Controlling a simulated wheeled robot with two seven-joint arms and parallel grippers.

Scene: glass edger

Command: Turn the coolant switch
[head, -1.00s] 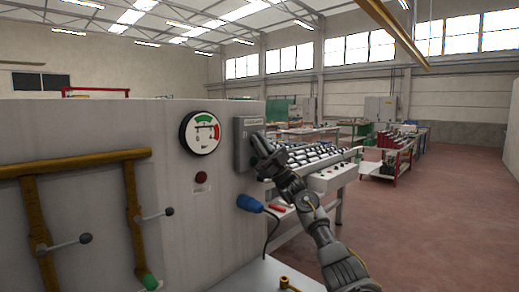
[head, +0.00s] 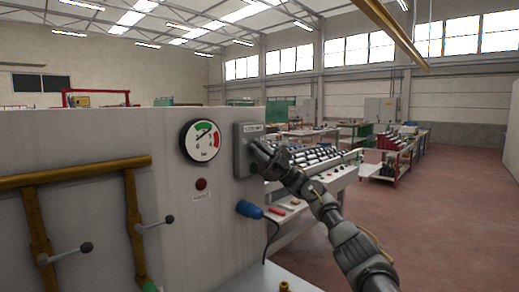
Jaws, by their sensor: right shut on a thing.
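The coolant switch is on a grey box (head: 243,141) with a label along its top, fixed to the right end of the pale machine panel. My right gripper (head: 257,157) is at the front of this box, shut on the switch knob. The gripper and wrist hide most of the knob, so its angle cannot be told. My right arm reaches in from the lower right. My left gripper is not in view.
Left of the box are a round gauge (head: 202,140) and a red lamp (head: 201,184). A blue plug (head: 250,209) sticks out below. Brown pipes with lever handles (head: 84,247) cover the left panel. A roller table (head: 318,160) stands behind my arm; open floor (head: 450,220) lies right.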

